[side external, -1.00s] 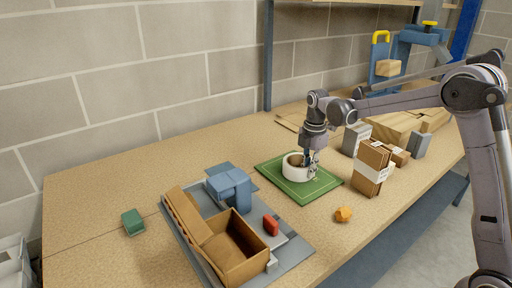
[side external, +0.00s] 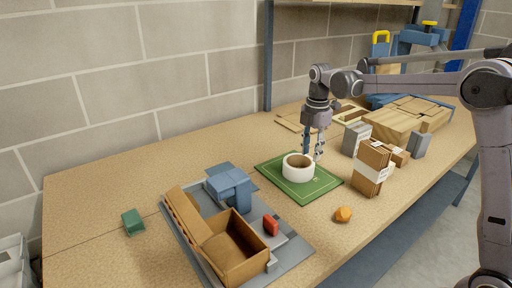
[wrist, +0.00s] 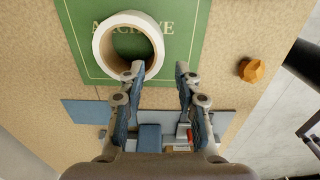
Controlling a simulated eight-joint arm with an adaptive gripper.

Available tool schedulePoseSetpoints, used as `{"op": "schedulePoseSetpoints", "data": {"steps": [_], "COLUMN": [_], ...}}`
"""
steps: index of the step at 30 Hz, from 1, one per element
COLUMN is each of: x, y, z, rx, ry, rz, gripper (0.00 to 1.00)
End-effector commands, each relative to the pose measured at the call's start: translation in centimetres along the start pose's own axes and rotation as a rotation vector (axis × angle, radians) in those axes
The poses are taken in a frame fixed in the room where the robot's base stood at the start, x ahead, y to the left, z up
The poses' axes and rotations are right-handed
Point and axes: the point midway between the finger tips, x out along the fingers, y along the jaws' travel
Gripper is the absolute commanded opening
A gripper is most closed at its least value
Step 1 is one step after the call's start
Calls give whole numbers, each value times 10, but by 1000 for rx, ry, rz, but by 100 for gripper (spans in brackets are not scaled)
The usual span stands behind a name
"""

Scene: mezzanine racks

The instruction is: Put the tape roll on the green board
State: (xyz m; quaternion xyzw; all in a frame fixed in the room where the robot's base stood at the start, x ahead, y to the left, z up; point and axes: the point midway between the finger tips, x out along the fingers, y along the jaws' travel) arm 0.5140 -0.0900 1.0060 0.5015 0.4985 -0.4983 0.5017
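The white tape roll (side external: 298,168) lies flat on the green board (side external: 322,186), which rests on the table. In the wrist view the tape roll (wrist: 104,46) sits on the board (wrist: 190,62) and covers part of its lettering. My gripper (side external: 313,157) is above the board, just behind and over the roll.
An orange lump (side external: 343,214) lies near the front edge. A grey board with an open cardboard box (side external: 232,250), a blue block (side external: 230,187) and a red item (side external: 270,224) is at left. Upright cartons (side external: 372,168) stand right of the green board. A green block (side external: 132,222) lies far left.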

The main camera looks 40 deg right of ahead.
Motion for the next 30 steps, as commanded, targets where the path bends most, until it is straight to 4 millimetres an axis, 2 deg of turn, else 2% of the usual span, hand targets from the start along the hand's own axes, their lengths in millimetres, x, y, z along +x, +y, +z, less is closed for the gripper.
{"op": "schedulePoseSetpoints", "data": {"steps": [6, 13, 17, 24, 30], "x": [-34, -51, -58, -72, -71], "y": [0, -1, -10, -55, -100], "z": [0, 0, -6, -32, -52], "rx": [0, 4, 67, 395, 706], "ry": [0, 0, -3, 11, 75], "rz": [0, 2, 26, 158, 278], "gripper": [33, 33, 33, 33, 33]}}
